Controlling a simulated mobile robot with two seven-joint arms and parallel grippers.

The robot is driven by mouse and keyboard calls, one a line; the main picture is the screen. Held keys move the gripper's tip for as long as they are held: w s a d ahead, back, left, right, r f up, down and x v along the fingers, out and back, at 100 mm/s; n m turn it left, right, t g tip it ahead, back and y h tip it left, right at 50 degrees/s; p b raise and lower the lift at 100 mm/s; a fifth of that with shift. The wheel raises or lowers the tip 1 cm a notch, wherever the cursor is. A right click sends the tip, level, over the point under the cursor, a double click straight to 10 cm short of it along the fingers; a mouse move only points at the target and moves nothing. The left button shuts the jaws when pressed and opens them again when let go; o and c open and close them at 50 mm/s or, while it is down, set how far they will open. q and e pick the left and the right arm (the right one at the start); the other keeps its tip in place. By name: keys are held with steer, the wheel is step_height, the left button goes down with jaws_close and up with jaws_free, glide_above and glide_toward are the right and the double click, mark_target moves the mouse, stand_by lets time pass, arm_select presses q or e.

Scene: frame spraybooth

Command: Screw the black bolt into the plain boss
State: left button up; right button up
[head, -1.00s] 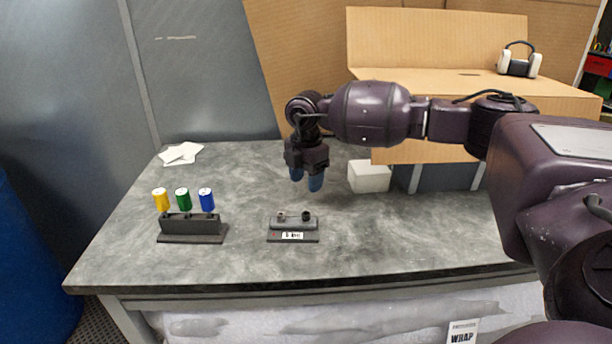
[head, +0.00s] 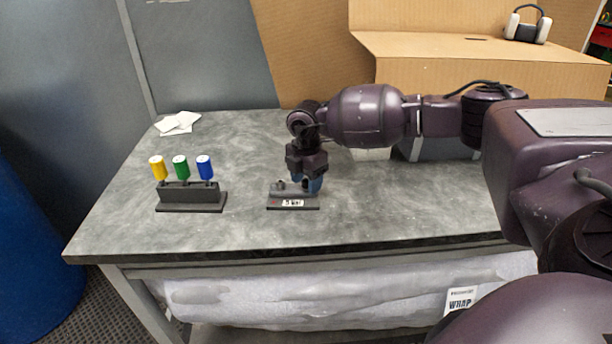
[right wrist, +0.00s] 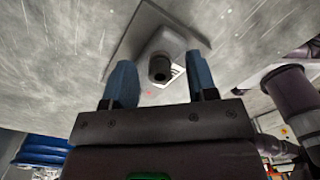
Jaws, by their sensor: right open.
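The left post, a grey boss (head: 281,185), shows beside my gripper. The right post carries a black round piece, seemingly the black bolt (right wrist: 160,68); in the head view my fingers hide it. My right gripper (head: 309,187) points down over the right end of the block. In the right wrist view its two blue fingers (right wrist: 160,78) are apart, with the black piece between them and no clear contact. My left gripper is not in view.
A black rack (head: 190,197) with yellow, green and blue handled tools stands at the left. White papers (head: 177,122) lie at the back left. A large cardboard box (head: 480,62) stands behind my right arm. The table's front middle is clear.

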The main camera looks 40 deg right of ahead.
steer(key=shift+c, duration=0.5)
jaws_close()
steer(key=c, duration=0.5)
jaws_free()
steer(key=shift+c, duration=0.2)
steer(key=c, duration=0.3)
steer(key=shift+r+m+p, duration=0.2)
steer(key=shift+m+p, duration=0.15)
steer(key=shift+m, duration=0.05)
steer(key=shift+m+p, duration=1.35)
steer(key=shift+m, duration=0.15)
steer(key=shift+f+m, duration=0.1)
steer(key=shift+m, duration=0.3)
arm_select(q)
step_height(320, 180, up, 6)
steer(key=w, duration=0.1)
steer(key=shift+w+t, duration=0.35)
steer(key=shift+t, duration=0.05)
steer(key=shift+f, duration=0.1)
arm_select(e)
steer(key=shift+f, duration=0.1)
